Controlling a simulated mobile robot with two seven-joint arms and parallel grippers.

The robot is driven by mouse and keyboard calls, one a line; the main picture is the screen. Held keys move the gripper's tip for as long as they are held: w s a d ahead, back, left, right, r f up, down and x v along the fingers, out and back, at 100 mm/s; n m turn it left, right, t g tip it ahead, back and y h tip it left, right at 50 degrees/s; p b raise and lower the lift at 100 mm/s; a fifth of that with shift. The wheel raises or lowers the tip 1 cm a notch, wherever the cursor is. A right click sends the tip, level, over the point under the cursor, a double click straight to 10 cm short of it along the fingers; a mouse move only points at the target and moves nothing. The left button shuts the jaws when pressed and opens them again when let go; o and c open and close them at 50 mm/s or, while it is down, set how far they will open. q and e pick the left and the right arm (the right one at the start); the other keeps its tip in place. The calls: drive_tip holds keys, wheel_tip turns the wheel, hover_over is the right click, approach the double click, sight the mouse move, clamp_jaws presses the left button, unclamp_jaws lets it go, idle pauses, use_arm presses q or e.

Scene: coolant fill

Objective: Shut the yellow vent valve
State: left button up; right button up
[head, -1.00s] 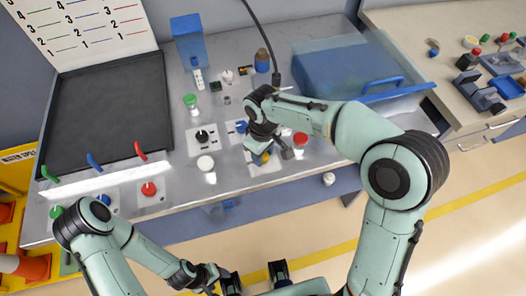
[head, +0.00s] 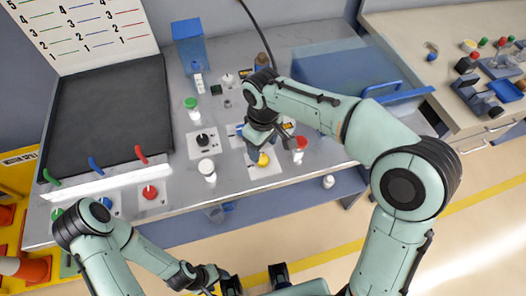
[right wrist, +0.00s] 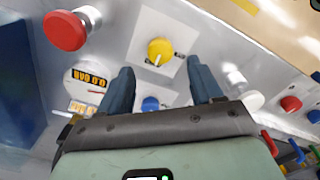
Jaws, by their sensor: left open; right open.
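The yellow vent valve (head: 263,159) is a round knob on a pale square plate near the bench's front edge. In the right wrist view the yellow knob (right wrist: 160,50) lies ahead of the open fingers, with a light pointer line on it. My right gripper (right wrist: 160,74) is open and empty, its two blue-grey fingers apart, with the knob beyond their tips. In the head view my right gripper (head: 257,146) is just behind the knob and partly covers its plate. My left gripper (head: 212,276) is low in front of the bench, open, with nothing seen in it.
A red mushroom button (head: 300,143) stands close right of the valve. A digital gauge (right wrist: 88,80) reads 0.0 BAR. A blue knob (right wrist: 150,104), a black knob (head: 203,139) and a white-capped bottle (head: 207,169) are nearby. A blue bin (head: 340,75) stands behind.

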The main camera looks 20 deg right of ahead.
sight(263, 159)
wheel_tip(263, 159, up, 8)
drive_tip(key=p, duration=0.1)
drive_tip(key=shift+f, duration=0.25)
idle(0.4)
